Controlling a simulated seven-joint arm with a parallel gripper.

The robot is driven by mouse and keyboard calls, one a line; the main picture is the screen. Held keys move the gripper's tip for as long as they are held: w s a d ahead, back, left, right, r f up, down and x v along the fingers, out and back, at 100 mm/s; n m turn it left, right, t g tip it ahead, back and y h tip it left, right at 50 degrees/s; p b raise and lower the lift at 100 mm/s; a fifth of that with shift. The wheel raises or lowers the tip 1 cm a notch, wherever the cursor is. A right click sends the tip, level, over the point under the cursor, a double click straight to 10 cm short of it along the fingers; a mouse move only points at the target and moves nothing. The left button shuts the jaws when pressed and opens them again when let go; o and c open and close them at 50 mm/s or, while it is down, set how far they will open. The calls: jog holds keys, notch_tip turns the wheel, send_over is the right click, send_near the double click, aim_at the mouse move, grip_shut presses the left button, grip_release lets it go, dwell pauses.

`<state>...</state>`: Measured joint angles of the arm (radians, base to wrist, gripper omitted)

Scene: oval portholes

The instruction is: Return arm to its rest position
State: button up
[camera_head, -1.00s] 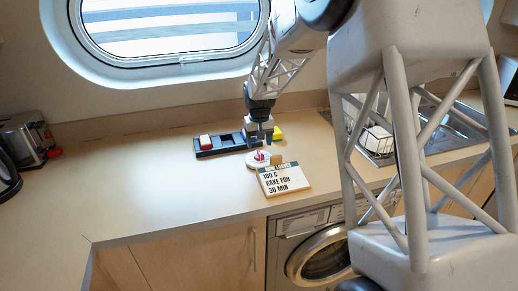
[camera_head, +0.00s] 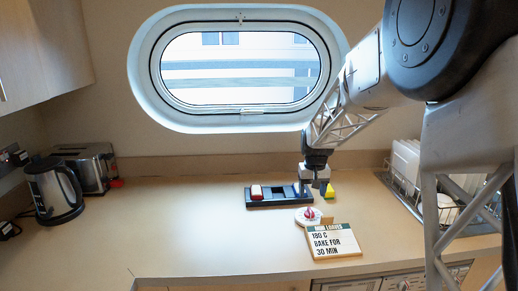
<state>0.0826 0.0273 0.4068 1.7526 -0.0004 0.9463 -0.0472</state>
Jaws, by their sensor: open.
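My arm reaches in from the upper right, over the counter. My gripper (camera_head: 314,190) points down at the right end of a dark tray (camera_head: 273,201) and is open. Its fingers partly hide that end of the tray, and I cannot tell whether they touch it. I see nothing held between them.
A red and white block (camera_head: 257,192) sits in the tray's left part. A yellow block (camera_head: 329,191), a white round piece with a pink top (camera_head: 308,214) and a recipe sign (camera_head: 333,241) are close by. A kettle (camera_head: 55,190), toaster (camera_head: 90,167) and dish rack (camera_head: 405,180) flank clear counter (camera_head: 180,225).

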jog(key=s+a+r+t, duration=0.15)
jog(key=s+r, duration=0.25)
jog(key=s, duration=0.7)
jog(key=s+a+r, duration=0.2)
jog(key=s+r, duration=0.1)
jog(key=s, duration=0.8)
jog(key=s+a+r+t, duration=0.1)
jog(key=s+r, duration=0.3)
jog(key=s, duration=0.7)
jog(key=s+a+f, duration=0.1)
jog(key=s+f, duration=0.1)
jog(key=s, duration=0.8)
jog(key=shift+s, duration=0.35)
jog(key=shift+a, duration=0.1)
